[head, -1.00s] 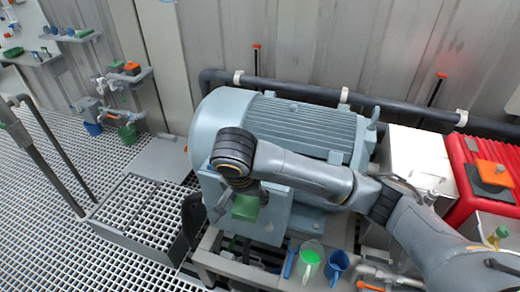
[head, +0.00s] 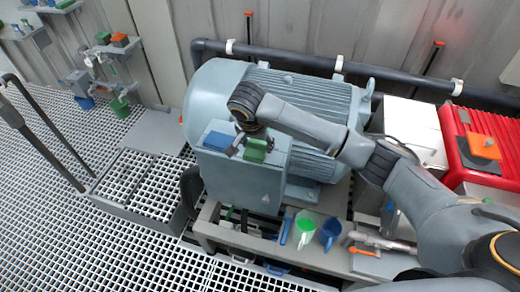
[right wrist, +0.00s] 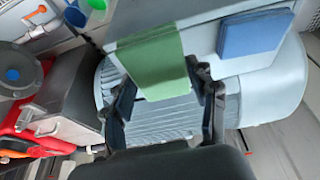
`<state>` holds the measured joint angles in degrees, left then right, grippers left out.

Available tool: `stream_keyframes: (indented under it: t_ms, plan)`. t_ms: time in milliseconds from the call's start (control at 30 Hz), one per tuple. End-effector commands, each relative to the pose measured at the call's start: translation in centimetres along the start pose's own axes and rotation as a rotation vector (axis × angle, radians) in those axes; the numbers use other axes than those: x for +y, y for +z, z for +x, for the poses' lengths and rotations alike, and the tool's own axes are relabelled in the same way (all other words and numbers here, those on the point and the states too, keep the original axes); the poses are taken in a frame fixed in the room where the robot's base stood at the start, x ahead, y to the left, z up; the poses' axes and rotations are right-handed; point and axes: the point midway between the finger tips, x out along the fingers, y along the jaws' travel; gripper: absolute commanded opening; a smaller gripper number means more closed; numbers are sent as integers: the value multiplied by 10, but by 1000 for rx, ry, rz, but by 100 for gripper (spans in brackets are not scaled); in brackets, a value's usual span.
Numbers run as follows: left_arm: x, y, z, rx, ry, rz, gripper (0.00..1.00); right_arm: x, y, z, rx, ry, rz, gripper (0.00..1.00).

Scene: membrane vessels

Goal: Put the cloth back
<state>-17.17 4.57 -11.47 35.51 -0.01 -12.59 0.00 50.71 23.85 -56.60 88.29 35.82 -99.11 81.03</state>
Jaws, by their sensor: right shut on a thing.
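A green cloth (head: 256,149) is at the right end of the top of a grey-blue box (head: 240,184) on the side of the big motor. My right gripper (head: 250,138) is shut on it from above. In the right wrist view the green cloth (right wrist: 150,50) hangs over the box edge between the fingers of my right gripper (right wrist: 168,88). I cannot tell how much of its weight the box bears. A folded blue cloth (head: 218,141) lies on the box just left of it, and also shows in the right wrist view (right wrist: 255,33). My left gripper is not in view.
The ribbed motor (head: 310,100) fills the space behind the box. A green vessel (head: 306,228) and a blue jug (head: 330,232) stand on the low bench (head: 225,234) in front. A red case (head: 480,150) is at the right. Grating floor (head: 90,235) lies open at the left.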

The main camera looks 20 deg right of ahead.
Motion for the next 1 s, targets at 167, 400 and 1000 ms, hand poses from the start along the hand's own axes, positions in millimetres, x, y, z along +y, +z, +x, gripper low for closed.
stream_keyframes:
  t_ms: [167, 400, 1000]
  plan:
    - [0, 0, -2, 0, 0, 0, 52, 2, -6, 15, -1, 0, -1, 28]
    - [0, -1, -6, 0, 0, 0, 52, 4, -4, 47, -2, 2, -2, 28]
    - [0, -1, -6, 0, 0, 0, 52, 3, 0, 58, 0, -1, -1, 80]
